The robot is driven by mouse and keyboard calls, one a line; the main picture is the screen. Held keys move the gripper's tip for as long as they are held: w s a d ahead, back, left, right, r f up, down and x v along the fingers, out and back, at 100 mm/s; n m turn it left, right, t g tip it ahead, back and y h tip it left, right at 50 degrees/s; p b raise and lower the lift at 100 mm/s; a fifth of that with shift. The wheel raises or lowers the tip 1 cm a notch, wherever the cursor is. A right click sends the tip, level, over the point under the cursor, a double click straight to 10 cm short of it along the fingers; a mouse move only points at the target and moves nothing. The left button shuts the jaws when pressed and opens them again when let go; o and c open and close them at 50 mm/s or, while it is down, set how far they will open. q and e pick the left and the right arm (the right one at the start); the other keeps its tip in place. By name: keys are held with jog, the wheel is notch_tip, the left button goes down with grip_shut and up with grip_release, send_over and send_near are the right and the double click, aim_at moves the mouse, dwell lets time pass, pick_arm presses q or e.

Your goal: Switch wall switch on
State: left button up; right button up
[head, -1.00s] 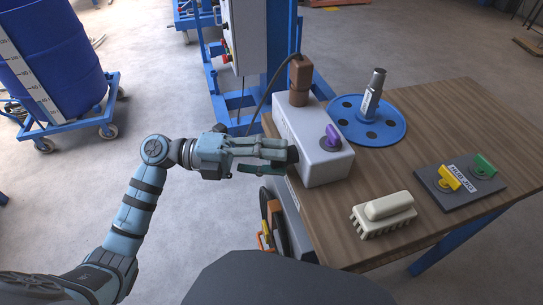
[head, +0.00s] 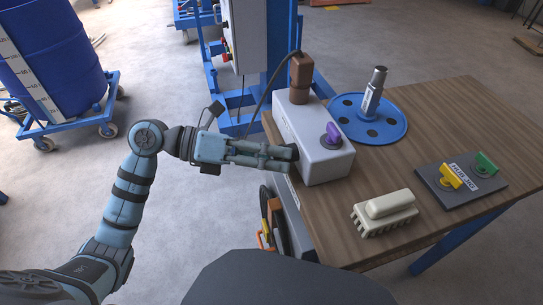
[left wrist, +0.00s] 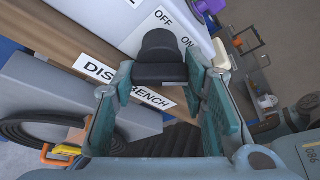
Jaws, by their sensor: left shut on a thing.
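The switch is a black knob (left wrist: 160,50) on the side of a grey-white box (head: 325,165), with OFF and ON printed on the face above it. In the head view the knob is mostly hidden by the fingers. My left gripper (head: 291,158) reaches the box's left side and is shut on the knob; in the left wrist view its two teal fingers stand on either side of it. The knob's exact pointing between OFF and ON is hard to tell. My right gripper is not in view.
The box stands on a wooden table (head: 440,120) with a purple key switch (head: 332,136) and a brown plug (head: 300,75) on it. A blue disc (head: 395,130), a beige brush (head: 385,212) and a grey key plate (head: 435,185) lie nearby. A blue drum (head: 55,65) stands far left.

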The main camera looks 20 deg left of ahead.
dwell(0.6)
pick_arm(q)
jog(key=o, duration=1.2)
jog(key=v, duration=1.2)
jog(key=shift+r, duration=0.1)
